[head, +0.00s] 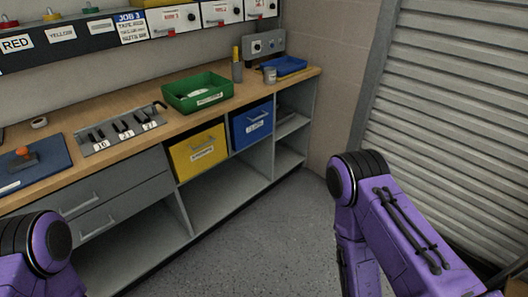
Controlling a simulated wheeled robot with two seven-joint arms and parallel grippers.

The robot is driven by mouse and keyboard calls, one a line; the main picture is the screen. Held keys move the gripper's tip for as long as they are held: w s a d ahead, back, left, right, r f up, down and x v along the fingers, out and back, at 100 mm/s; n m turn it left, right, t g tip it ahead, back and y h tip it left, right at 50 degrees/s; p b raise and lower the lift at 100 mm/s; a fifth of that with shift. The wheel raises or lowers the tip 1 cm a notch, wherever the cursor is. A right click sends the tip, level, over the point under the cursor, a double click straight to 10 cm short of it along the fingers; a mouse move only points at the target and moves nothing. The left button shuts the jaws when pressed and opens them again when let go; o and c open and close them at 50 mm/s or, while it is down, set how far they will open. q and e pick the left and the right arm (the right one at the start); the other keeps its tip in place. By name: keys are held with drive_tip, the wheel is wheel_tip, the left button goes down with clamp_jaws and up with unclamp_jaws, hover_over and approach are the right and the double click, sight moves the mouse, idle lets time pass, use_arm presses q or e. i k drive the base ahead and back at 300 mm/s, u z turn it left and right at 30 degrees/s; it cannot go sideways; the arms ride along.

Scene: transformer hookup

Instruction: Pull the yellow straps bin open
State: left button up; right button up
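The yellow bin (199,152) sits in the upper shelf compartment under the workbench top. It has a bar handle across its front and a white label below the handle whose text is too small to read surely. Its front looks about level with the neighbouring blue bin, pushed into the shelf. Both my arms show at the lower left and right of the head view, but neither gripper is in the picture. Nothing touches the yellow bin.
A blue bin (252,123) is right of the yellow one; grey drawers (84,204) are left. On the wooden bench (71,124) stand a green tray (183,101) and a socket holder (120,130). A roller shutter (460,110) rises at right. The floor (268,232) ahead is clear.

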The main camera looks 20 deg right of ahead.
sight(186, 157)
drive_tip(key=z, duration=0.75)
drive_tip(key=i, duration=0.85)
drive_tip(key=u, duration=0.35)
